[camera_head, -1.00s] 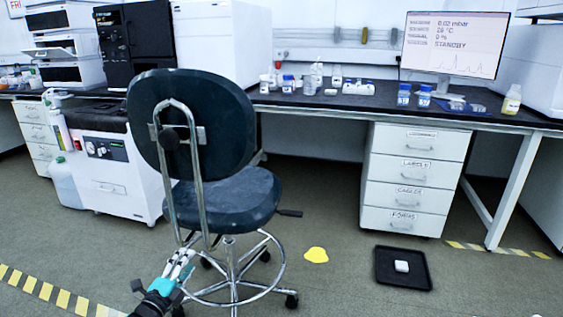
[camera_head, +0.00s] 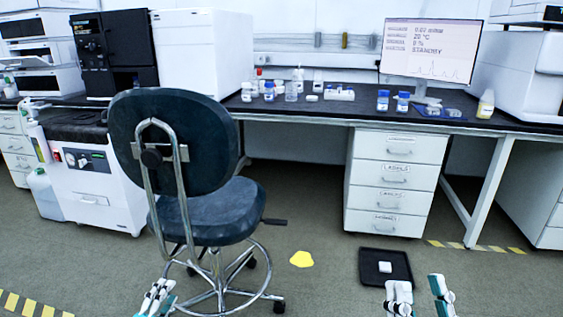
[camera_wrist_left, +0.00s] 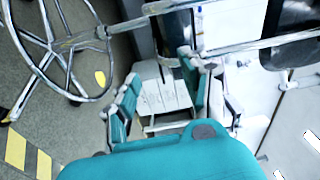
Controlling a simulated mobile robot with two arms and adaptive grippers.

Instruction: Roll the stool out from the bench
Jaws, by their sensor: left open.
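The stool (camera_head: 205,210) has a dark seat and backrest, a chrome back frame, a foot ring and a castor base. It stands in front of the bench (camera_head: 300,112), backrest towards me. My left gripper (camera_head: 158,297) is open, low beside the stool's left side near the foot ring. In the left wrist view, my left gripper (camera_wrist_left: 160,85) has its fingers apart, and a chrome bar of the stool (camera_wrist_left: 262,43) crosses near the fingertips. I cannot tell whether it lies between them. My right gripper (camera_head: 420,293) is open and empty at the bottom edge, right of the stool.
A black tray (camera_head: 369,275) with a white item lies on the floor at right. A yellow patch (camera_head: 302,259) is right of the stool base.

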